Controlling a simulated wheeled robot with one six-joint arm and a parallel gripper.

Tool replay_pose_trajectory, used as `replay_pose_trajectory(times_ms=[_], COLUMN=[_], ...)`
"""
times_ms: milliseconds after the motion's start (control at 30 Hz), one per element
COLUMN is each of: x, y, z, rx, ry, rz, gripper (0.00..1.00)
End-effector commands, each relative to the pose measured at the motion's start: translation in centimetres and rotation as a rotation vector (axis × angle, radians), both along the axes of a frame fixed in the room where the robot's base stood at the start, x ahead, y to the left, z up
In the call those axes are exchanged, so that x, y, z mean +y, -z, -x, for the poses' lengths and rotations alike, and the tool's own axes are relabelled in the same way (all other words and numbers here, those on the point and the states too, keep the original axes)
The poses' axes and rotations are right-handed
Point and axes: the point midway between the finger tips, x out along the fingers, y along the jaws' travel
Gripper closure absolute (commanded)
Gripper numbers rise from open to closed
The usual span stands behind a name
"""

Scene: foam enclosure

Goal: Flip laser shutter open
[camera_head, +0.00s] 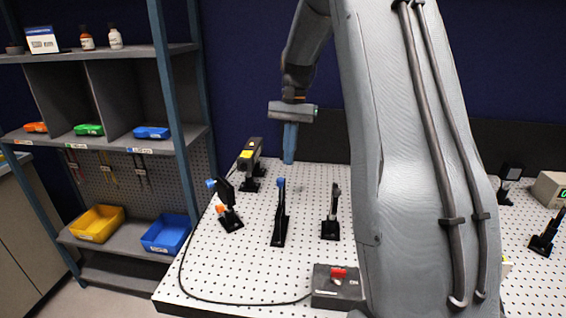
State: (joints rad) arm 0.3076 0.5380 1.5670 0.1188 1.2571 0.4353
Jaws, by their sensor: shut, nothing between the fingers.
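My gripper (289,160) points down over the white perforated table, its blue fingers shut and empty. It appears beyond the tall blue-tipped black post (280,212) and right of the dark laser-like box with a yellow label (249,155). A black tilted piece with a blue end and an orange part (226,205) stands left of that post, in front of the box. I cannot tell for sure which of these is the shutter, or whether it is open. My gripper seems to touch none of them.
A black mount (332,214) stands right of the post. A control box with a red switch (338,286) sits at the front, with a cable (190,290) looping left. Shelves with bins (97,223) stand left. My arm hides the table's middle right.

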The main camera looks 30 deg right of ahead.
Motion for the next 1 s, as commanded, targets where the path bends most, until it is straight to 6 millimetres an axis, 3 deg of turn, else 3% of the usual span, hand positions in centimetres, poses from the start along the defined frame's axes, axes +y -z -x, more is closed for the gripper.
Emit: replay_pose_trajectory(times_ms=[100, 400, 1000], x=[0.6, 3.0, 3.7], y=[1.9, 1.7, 1.8], z=[0.6, 2.8, 3.2], rx=[0.005, -0.001, -0.001], ry=[-0.003, -0.003, 0.001], rz=[-0.001, -0.001, -0.001], gripper=[1.0, 1.0, 1.0])
